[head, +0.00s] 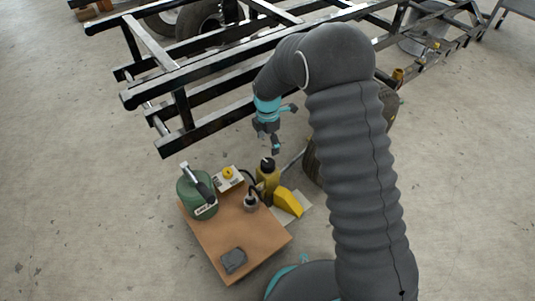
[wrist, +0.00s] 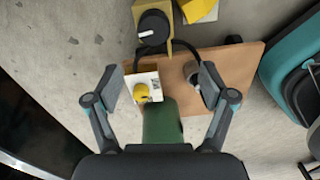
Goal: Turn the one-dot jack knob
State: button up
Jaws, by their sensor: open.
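A yellow jack body (head: 267,179) with a black knob (head: 267,164) on top stands at the far edge of the board, upright. In the wrist view the black knob (wrist: 154,27) shows a white mark near the top of the picture; I cannot make out any dots. A smaller grey part with a dark top (head: 250,203) stands on the board, and a white box with a yellow knob (head: 228,174) is beside it. Which knob bears one dot cannot be told. My gripper (head: 280,130) is open and empty, above and apart from the knobs; its fingers (wrist: 162,85) are spread wide in the wrist view.
The brown board (head: 225,240) also holds a green canister (head: 197,196) and a dark grey block (head: 233,260). A yellow wedge (head: 288,202) lies at its right. A black steel frame (head: 200,75) spans the back. Bare concrete floor is clear to the left.

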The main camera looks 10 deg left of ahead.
aim_at(267, 163)
jog(key=f+m+p, duration=0.2)
jog(key=f+m, duration=0.2)
jog(key=m, duration=0.8)
jog(key=f+m+p, duration=0.2)
jog(key=f+m, duration=0.3)
jog(key=m, duration=0.7)
jog(key=f+m+p, duration=0.3)
jog(key=f+m, duration=0.1)
jog(key=m, duration=0.8)
jog(key=shift+w+a+f, duration=0.1)
jog(key=shift+w+f, duration=0.05)
jog(key=shift+w, duration=0.15)
jog(key=c, duration=1.2)
